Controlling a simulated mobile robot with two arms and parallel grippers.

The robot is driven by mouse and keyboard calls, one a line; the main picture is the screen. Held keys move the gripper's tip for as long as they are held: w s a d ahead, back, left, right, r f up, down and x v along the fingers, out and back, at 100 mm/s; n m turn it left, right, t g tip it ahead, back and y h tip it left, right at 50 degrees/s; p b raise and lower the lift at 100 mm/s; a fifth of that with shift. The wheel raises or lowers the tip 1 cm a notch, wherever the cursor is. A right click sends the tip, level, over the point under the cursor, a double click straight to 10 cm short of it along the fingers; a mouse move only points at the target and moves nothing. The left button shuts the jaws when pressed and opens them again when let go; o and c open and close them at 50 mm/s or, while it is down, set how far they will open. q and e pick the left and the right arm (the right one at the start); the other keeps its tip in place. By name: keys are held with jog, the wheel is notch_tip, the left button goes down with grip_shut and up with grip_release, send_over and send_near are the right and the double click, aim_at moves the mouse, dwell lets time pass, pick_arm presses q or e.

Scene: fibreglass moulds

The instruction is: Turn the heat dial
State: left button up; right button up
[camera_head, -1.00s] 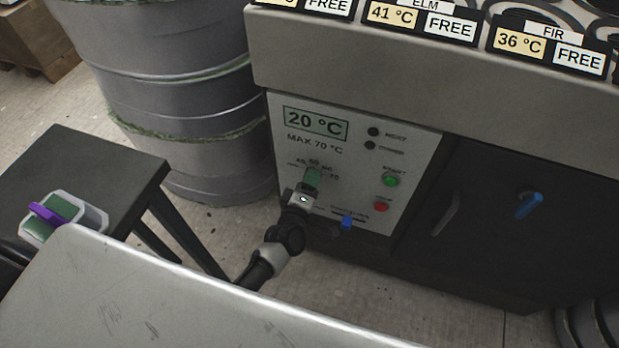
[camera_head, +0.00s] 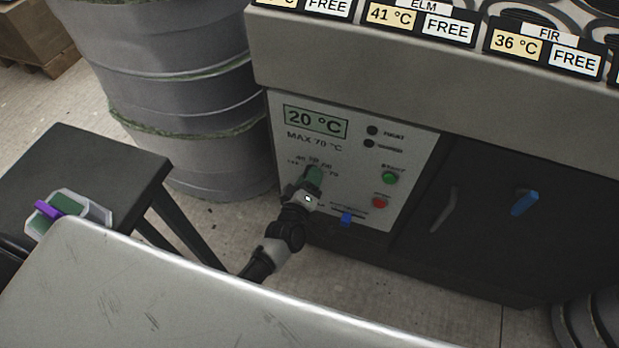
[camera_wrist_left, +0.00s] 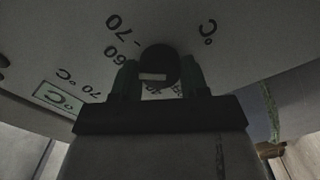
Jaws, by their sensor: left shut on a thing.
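The heat dial (camera_wrist_left: 158,62) is a dark round knob with a white mark. It sits on the white control panel (camera_head: 408,155) of the cabinet, among printed numbers, of which 60 and 70 are readable in the left wrist view. My left gripper (camera_head: 313,177) reaches the panel from below, and its greenish fingers (camera_wrist_left: 157,72) are shut on the dial from both sides. In the head view the gripper hides the dial. The display (camera_head: 316,122) reads 20 °C, with MAX 70 °C below it. My right gripper is not in view.
A blue handle (camera_head: 525,203) is on the dark front. A grey drum (camera_head: 180,85) stands left, near a dark stool (camera_head: 125,165). A metal surface (camera_head: 170,295) lies in front.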

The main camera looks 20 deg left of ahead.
pick_arm(q)
jog(key=o, duration=0.9)
jog(key=shift+s, duration=0.1)
jog(key=s, duration=1)
jog(key=shift+s+a+p, duration=0.15)
jog(key=shift+s+p, duration=0.15)
jog(key=shift+p, duration=0.05)
jog(key=shift+f, duration=0.1)
jog(key=s+a+f+m+g+h+p, duration=0.15)
jog(key=s+f+m+g+p, duration=0.6)
jog(key=s+f, duration=0.75)
jog(key=s+a+f+m+g, duration=0.2)
jog(key=s+f+g, duration=0.1)
jog(key=s, duration=0.3)
jog(key=s+a+f+m+g+y+p, duration=0.1)
jog(key=s+a+f+m+g, duration=0.1)
jog(key=s, duration=0.4)
jog(key=s+a+f+m+g+y, duration=0.1)
jog(key=s+a+f+m+g, duration=0.1)
jog(key=s+f+g, duration=0.2)
jog(key=shift+s+a+m+g, duration=0.15)
jog(key=shift+s+a, duration=0.05)
jog(key=shift+s, duration=0.25)
jog(key=shift+s+a+m+g, duration=0.1)
jog(key=shift+s+a, duration=0.1)
jog(key=shift+s, duration=0.25)
